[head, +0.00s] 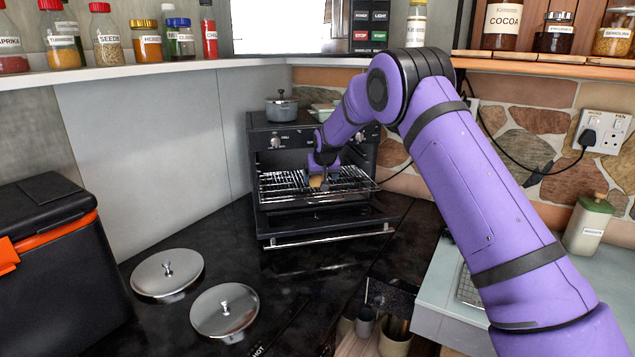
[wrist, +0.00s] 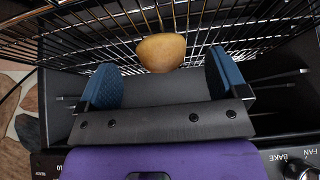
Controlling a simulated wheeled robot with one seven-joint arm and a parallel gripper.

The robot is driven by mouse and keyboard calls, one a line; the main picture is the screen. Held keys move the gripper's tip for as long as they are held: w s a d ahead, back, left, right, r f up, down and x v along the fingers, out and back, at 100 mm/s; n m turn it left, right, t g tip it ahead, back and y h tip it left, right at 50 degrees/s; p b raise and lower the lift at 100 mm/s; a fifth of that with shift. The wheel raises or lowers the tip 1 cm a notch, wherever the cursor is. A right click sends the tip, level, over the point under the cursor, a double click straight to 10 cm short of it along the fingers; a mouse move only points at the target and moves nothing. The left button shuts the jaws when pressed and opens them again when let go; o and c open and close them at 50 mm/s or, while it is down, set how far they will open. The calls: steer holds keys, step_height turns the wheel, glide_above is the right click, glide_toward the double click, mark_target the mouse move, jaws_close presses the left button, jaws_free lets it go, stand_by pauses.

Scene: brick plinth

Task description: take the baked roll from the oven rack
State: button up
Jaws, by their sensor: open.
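The baked roll (head: 317,181) is golden brown and lies on the wire oven rack (head: 350,181), which sticks out of the black oven's open front. In the wrist view the roll (wrist: 162,53) sits on the rack (wrist: 265,27) just beyond the gap between my fingertips. My gripper (wrist: 163,78) is open, with one blue-padded finger to each side of the roll and nothing held. In the head view my gripper (head: 322,178) reaches down to the rack in front of the oven (head: 262,160). Contact between fingers and rack cannot be told.
The lowered oven door (head: 325,222) lies below the rack. A small grey pot (head: 282,108) stands on the oven. Two metal lids (head: 167,272) lie on the black counter. A black and orange box (head: 50,260) stands at left. A shelf with jars (head: 150,76) runs above.

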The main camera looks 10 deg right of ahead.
mark_target(318, 177)
steer(key=shift+w+f, duration=0.1)
steer(key=shift+w, duration=1.05)
steer(key=shift+x, duration=1.45)
steer(key=c, duration=0.9)
